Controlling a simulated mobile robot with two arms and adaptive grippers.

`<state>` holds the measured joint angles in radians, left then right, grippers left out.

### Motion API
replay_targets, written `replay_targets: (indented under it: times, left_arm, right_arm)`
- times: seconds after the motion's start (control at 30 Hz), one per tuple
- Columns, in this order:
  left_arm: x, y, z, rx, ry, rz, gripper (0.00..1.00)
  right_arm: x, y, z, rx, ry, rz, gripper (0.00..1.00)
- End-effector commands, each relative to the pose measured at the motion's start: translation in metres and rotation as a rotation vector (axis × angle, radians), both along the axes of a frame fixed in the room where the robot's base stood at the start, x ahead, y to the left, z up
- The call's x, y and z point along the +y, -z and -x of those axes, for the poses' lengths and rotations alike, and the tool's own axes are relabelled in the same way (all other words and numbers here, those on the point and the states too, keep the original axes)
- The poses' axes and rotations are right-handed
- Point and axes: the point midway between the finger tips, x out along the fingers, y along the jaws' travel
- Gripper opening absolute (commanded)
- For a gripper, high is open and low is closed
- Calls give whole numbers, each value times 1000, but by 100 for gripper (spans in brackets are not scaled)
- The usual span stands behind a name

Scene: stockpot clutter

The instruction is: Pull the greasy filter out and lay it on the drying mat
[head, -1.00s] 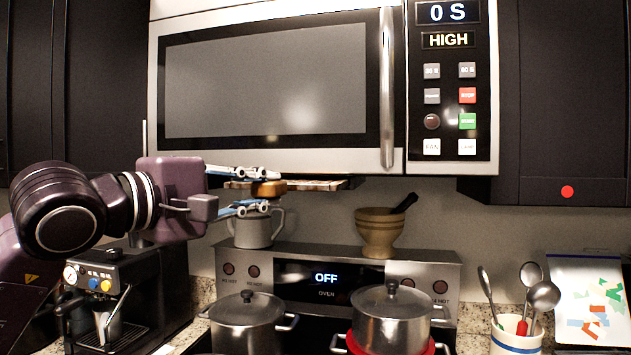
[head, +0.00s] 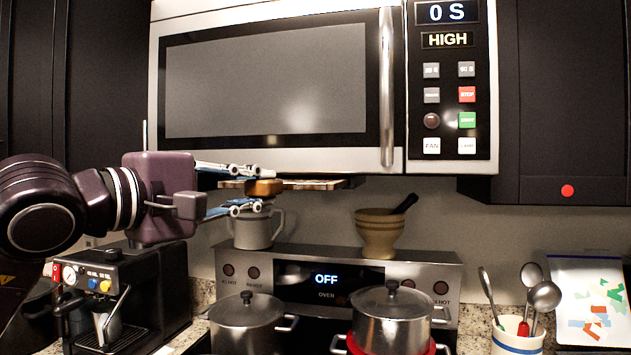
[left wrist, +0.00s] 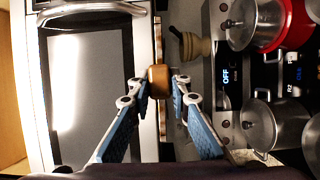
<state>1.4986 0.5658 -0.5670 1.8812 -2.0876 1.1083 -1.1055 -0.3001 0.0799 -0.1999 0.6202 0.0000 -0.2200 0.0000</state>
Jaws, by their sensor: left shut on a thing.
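The greasy filter (head: 310,184) is a thin flat panel under the microwave, level and seen almost edge-on. Its tan block-shaped tab (head: 264,188) faces my left gripper. My left gripper (head: 262,189) reaches in from the left and is shut on this tab, one finger above and one below. In the left wrist view the tab (left wrist: 159,80) sits between the fingertips (left wrist: 160,84), with the filter's edge (left wrist: 158,40) running along the microwave's underside. How much of the filter is still inside is hidden. The drying mat and my right gripper are not in view.
The microwave (head: 270,160) is just above the fingers. A grey mug (head: 258,230) and a mortar (head: 380,234) stand below on the stove's back panel. Two lidded pots (head: 246,322) (head: 391,322) are lower in front. A coffee machine (head: 125,290) stands beneath my arm.

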Motion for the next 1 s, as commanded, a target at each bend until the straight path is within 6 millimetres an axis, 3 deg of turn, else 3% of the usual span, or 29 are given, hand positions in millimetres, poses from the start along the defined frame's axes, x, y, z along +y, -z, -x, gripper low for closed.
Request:
replay_targets:
  times: [1.0]
  left_arm:
    - [7,0,20,-1,0,0,0]
  right_arm:
    - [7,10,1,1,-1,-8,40]
